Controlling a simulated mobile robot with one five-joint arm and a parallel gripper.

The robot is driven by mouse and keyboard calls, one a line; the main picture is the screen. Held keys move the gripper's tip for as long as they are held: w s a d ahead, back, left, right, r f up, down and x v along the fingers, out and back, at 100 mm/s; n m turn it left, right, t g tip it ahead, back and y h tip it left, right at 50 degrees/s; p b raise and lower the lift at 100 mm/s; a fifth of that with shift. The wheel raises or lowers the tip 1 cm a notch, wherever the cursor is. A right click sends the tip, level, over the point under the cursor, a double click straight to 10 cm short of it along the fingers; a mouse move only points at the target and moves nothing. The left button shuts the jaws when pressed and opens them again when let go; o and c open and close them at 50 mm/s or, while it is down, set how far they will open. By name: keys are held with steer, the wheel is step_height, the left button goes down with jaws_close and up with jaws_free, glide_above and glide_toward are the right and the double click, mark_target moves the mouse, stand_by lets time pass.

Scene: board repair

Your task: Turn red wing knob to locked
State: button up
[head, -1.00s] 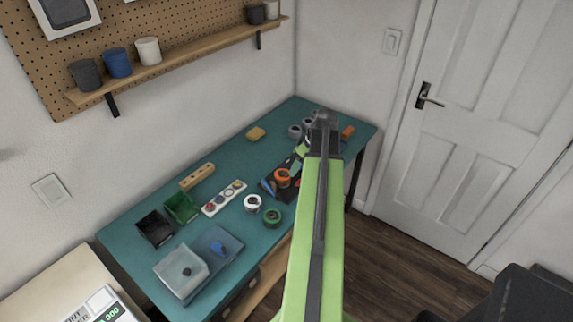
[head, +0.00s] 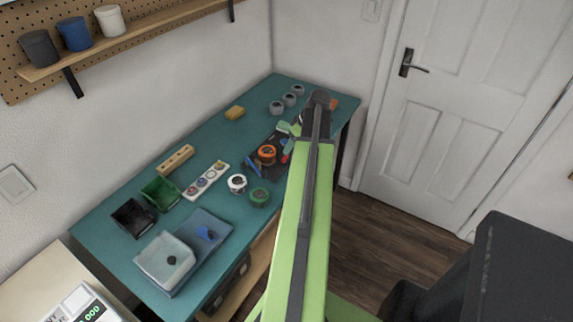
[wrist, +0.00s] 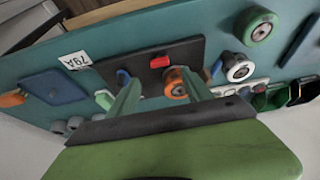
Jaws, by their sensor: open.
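A small red knob (wrist: 160,61) sits on a dark board (wrist: 108,68) in the wrist view. A bit of red (head: 286,158) beside my arm in the head view looks like the same knob. Its wing direction is too small to tell. My gripper (wrist: 161,88) is open, its two green fingers spread over the board. In the wrist picture the knob appears between and beyond the fingertips, with no visible contact. An orange ring-shaped part (wrist: 174,82) is by the right finger and a blue part (wrist: 124,76) by the left. My arm hides part of the board in the head view.
A white roll (head: 237,183) and a green roll (head: 259,197) stand near the board. A strip of coloured knobs (head: 206,180), a green bin (head: 161,192), a black bin (head: 133,217) and a clear-lidded box (head: 165,258) lie further left. Grey rolls (head: 277,107) stand at the back.

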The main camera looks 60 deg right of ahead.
mark_target(285, 157)
steer(key=b+x, duration=0.5)
steer(key=x, duration=0.3)
steer(key=shift+s+b, duration=0.15)
steer(key=shift+b, duration=0.25)
steer(key=shift+w+f, duration=0.2)
steer(key=shift+r, duration=0.1)
jaws_close()
